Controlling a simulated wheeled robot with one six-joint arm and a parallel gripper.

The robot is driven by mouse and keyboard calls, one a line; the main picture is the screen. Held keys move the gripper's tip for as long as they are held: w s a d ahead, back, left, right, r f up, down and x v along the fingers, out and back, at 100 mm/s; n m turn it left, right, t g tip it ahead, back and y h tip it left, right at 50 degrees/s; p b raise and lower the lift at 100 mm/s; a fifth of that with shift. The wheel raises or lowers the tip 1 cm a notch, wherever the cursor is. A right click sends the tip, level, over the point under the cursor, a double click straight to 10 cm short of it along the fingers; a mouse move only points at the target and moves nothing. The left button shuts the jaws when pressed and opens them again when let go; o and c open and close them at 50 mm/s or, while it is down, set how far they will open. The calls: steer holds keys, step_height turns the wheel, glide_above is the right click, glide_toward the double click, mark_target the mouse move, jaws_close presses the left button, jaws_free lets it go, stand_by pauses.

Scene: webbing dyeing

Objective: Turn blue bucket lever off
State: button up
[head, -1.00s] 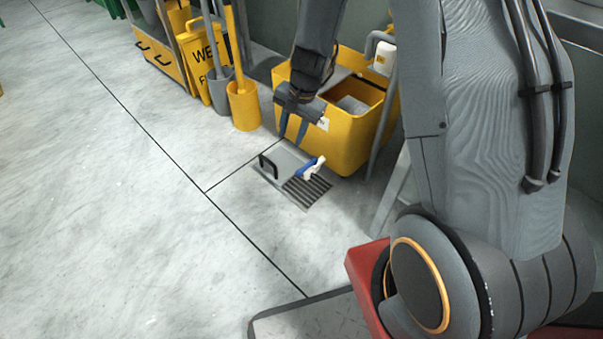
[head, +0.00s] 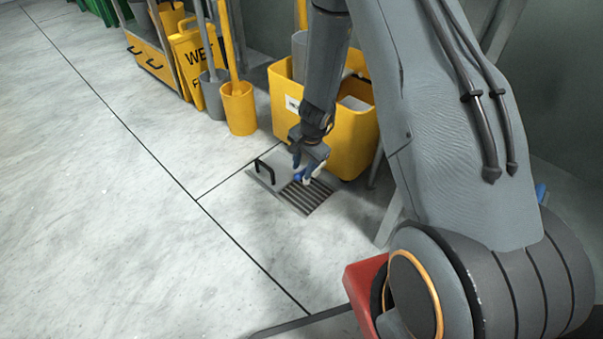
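A small lever with a blue part and a white part (head: 312,170) sits low by a grey floor plate with a slotted drain grate (head: 306,197). My gripper (head: 304,166) points down right at the lever and hides part of it. I cannot tell whether the fingers touch the lever or stand open around it. No blue bucket shows. A yellow bucket (head: 350,145) stands just behind the gripper, with a white label on its front.
A black handle (head: 264,170) rises from the floor plate left of the grate. A yellow pail (head: 239,110), a grey pail (head: 213,98) and a yellow wet-floor sign (head: 196,62) stand at the back left. The floor at left is clear.

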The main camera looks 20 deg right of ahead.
steer(key=shift+w+f+b, duration=0.15)
steer(key=shift+f+b, duration=0.15)
steer(key=shift+f, duration=0.35)
jaws_close()
